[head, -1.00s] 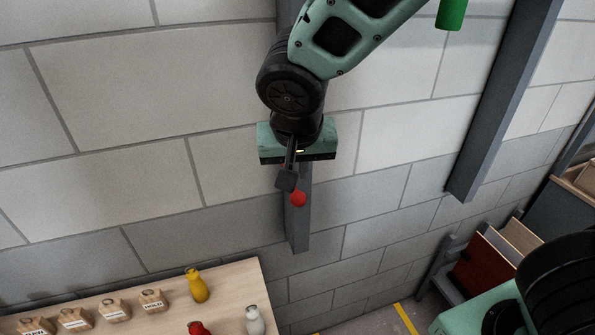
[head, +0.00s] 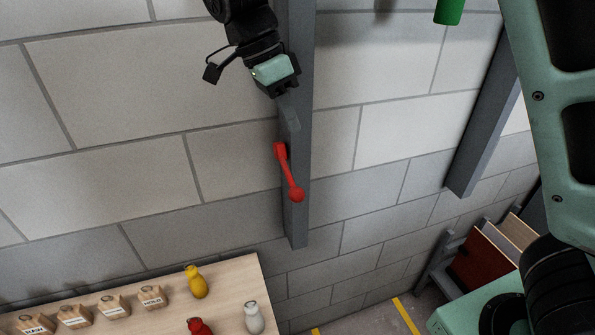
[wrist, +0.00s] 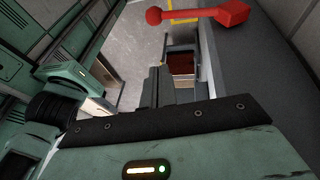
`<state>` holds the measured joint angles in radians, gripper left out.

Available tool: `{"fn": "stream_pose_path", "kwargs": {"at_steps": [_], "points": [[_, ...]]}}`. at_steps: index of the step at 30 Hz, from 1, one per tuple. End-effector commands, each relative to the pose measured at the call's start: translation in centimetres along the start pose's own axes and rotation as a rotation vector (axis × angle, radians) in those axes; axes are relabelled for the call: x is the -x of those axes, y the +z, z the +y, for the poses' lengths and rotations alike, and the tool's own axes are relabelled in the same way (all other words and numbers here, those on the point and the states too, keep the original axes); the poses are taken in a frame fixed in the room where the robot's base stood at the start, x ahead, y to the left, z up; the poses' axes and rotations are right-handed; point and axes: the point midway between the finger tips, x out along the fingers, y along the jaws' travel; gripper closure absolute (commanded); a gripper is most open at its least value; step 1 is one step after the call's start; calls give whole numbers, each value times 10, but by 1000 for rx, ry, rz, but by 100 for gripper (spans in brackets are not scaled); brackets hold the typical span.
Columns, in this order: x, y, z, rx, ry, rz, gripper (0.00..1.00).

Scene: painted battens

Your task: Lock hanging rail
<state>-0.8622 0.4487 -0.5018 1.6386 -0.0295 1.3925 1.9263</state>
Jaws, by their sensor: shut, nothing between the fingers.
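A red lever (head: 287,171) with a round knob is fixed to a grey upright rail (head: 300,225) on the block wall. In the head view it points down and slightly right, its knob at the lower end. My gripper (head: 289,115) is shut and empty on the rail's face, above the lever and apart from it. In the wrist view the red lever (wrist: 197,14) lies across the top, beyond my gripper fingers (wrist: 157,88). Whether the fingertips touch the rail cannot be told.
A second grey upright (head: 478,150) stands to the right, with a green cylinder (head: 449,11) hanging at the top. A wooden table (head: 235,290) at lower left holds yellow, red and white bottles and several labelled wooden blocks. A red-brown panel (head: 490,262) stands at right.

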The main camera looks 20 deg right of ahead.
Motion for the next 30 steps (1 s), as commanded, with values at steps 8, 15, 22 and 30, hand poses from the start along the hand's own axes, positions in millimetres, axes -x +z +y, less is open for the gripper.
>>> {"fn": "stream_pose_path", "kwargs": {"at_steps": [8, 15, 22, 30], "points": [[-59, 0, 1, 2, 4, 3, 100], [-95, 14, 0, 5, 0, 3, 100], [-107, 27, 0, 3, -2, 0, 100], [-108, 28, 0, 3, -2, 0, 100]]}}
